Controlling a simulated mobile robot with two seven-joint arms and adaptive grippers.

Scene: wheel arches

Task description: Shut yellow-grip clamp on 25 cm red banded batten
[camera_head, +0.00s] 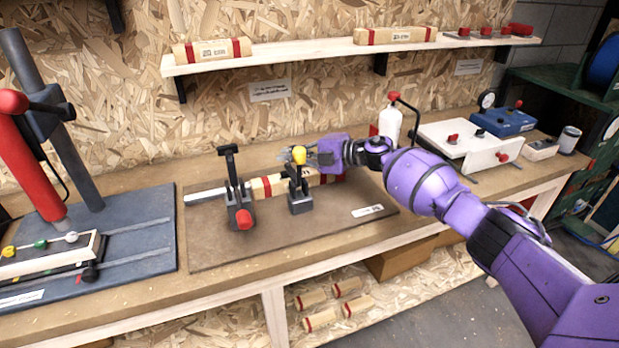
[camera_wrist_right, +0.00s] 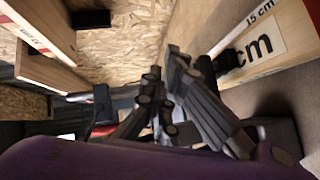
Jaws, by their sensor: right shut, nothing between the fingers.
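The batten (camera_head: 264,188), pale wood with red bands, lies on the brown board, its right end behind my gripper. The yellow-grip clamp (camera_head: 300,201) stands at the batten's front side. Its yellow grip (camera_head: 299,154) is up, and its dark arm appears low over the batten; contact cannot be told. My right gripper (camera_head: 314,158) is shut and empty just right of the yellow grip; touching cannot be told. In the right wrist view its fingers (camera_wrist_right: 170,103) are close to a wooden face with a partly hidden "cm" label (camera_wrist_right: 262,45). My left gripper is out of view.
A red-grip clamp (camera_head: 240,205) stands left with its black arm upright and its grip low. A shelf (camera_head: 330,50) with banded battens runs above. A white bottle (camera_head: 389,125) and a white box (camera_head: 465,145) stand right. The board's (camera_head: 300,240) front is clear.

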